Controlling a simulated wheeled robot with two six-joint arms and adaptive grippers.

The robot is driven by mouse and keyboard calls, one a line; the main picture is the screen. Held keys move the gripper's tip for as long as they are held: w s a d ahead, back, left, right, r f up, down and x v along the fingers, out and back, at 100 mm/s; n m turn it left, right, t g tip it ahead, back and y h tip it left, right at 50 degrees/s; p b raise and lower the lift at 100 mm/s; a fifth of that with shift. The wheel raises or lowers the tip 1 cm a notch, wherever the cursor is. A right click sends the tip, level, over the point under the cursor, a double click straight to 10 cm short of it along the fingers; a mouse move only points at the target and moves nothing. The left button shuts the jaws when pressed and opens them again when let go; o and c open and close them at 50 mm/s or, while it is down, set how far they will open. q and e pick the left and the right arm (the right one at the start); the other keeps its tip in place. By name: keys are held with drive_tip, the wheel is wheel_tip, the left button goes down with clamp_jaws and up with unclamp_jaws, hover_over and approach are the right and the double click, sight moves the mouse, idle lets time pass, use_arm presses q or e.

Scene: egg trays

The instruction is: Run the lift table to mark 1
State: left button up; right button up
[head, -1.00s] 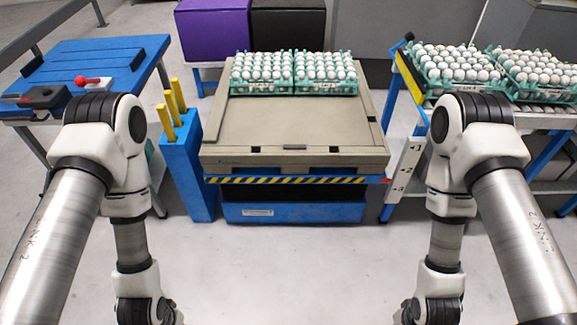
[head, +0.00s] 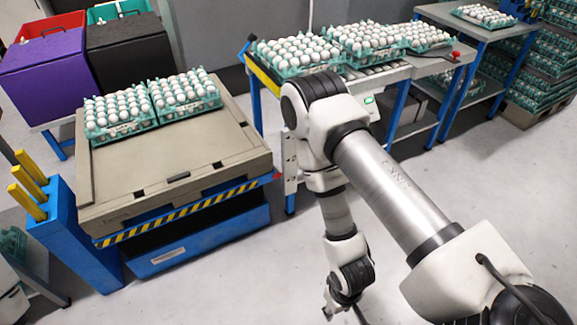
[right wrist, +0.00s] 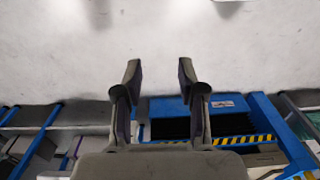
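The lift table (head: 180,170) stands at left in the head view, with a grey-brown deck, a yellow-black striped edge and a blue base (head: 195,241). Two teal egg trays (head: 124,129) full of white eggs sit side by side at its back edge. A blue post (head: 66,235) with several yellow levers (head: 29,188) stands at its left. A white plate on the conveyor leg is mostly behind my right arm; its marks are unreadable. My right gripper (right wrist: 158,75) is open and empty over bare floor, with the striped edge low in the right wrist view. My left gripper is out of view.
A roller conveyor (head: 385,78) with egg trays stands right of the lift table, with a green-lit button (head: 368,99) and a red button (head: 455,54). Purple (head: 45,75) and black (head: 128,62) bins stand behind. Stacked trays are far right. Front floor is clear.

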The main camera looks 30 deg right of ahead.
clamp_jaws()
idle(1.3)
